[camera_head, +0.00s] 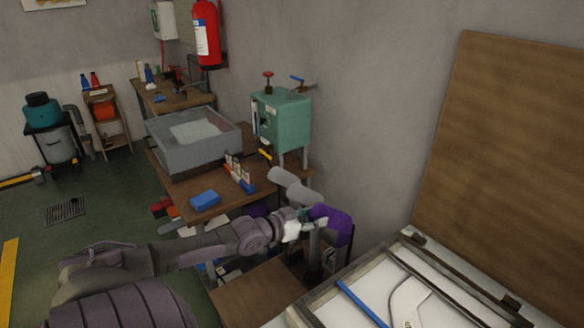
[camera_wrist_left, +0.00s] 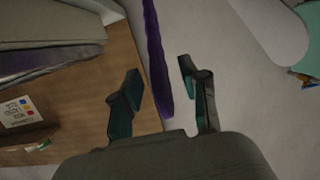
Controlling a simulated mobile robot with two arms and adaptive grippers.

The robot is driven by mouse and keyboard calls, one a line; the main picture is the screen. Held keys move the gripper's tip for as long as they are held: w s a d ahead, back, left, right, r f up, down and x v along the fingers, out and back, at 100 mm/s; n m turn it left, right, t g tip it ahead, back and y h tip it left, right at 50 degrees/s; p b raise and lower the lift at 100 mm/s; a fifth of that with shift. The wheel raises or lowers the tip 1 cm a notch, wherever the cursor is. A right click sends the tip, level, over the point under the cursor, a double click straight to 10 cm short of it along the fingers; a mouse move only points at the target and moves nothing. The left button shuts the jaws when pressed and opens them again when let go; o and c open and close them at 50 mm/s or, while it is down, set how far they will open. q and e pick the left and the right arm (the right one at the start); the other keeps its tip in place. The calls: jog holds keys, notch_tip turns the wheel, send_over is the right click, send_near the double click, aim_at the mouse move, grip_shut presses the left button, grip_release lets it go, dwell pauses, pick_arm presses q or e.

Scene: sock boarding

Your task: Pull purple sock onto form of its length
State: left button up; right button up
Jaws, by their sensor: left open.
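The purple sock (camera_head: 338,228) is just right of my left gripper (camera_head: 307,222) in the head view. In the left wrist view a narrow purple strip (camera_wrist_left: 155,60) of fabric runs down between the two fingertips of my left gripper (camera_wrist_left: 162,90). The fingers are apart, with a gap on either side of the strip. Pale rounded forms (camera_head: 284,177) stand just behind the gripper in the head view. One rounded pale form (camera_wrist_left: 276,32) shows at the upper right of the wrist view. I cannot tell whether the sock is around a form. My right gripper is out of sight.
A wooden bench (camera_head: 252,184) with a grey tub (camera_head: 190,148) and blue block (camera_head: 205,199) stands behind the arm. A green machine (camera_head: 287,122) is by the wall. A framed white surface (camera_head: 365,282) lies at lower right. Open floor is at left.

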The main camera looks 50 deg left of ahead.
pick_arm(q)
jog(key=v, duration=1)
dwell(0.6)
